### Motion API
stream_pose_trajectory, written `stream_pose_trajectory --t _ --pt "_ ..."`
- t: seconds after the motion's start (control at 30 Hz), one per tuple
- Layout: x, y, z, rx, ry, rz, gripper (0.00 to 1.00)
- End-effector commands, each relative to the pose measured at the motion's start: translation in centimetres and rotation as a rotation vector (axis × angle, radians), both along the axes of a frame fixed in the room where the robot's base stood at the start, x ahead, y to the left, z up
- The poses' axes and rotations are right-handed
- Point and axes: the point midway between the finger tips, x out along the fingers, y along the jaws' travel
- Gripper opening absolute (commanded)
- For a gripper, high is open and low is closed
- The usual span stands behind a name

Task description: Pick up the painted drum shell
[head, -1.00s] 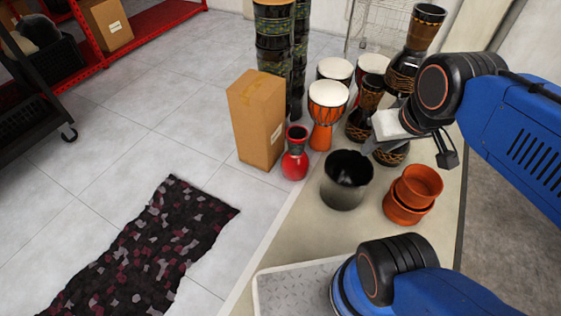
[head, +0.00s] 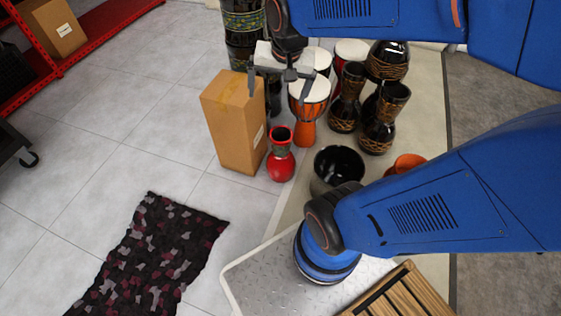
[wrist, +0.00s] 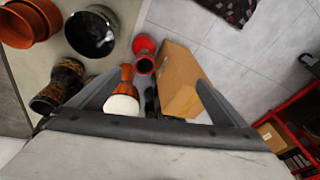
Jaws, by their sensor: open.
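A small red goblet-shaped shell (head: 281,165) with a dark open mouth and a patterned grey-green neck stands upright beside the cardboard box; I take it as the painted drum shell. It also shows in the wrist view (wrist: 144,45), beyond and between my fingers. Dark shells with gold-brown patterns (head: 378,130) stand further right, so which shell is meant is not certain. My gripper (head: 282,88) is open and empty, behind and above the red shell in the head view, apart from it. In the wrist view my gripper's fingers (wrist: 159,76) are spread wide.
The cardboard box (head: 232,125) stands close left of the red shell. An orange drum with a white head (head: 306,128) is close behind right. A black pot (head: 338,165) and terracotta pots (wrist: 30,22) are nearby. A patterned mat (head: 155,255) lies on open floor.

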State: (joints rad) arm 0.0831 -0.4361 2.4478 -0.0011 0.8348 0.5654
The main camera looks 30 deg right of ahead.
Motion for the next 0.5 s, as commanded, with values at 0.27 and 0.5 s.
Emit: stream_pose_trajectory --t 0.27,0.5 --pt "6.0 -2.5 -4.2 0.088 0.065 -0.358 0.97" --pt "10.6 -5.0 -8.8 0.152 0.112 -0.673 0.97"
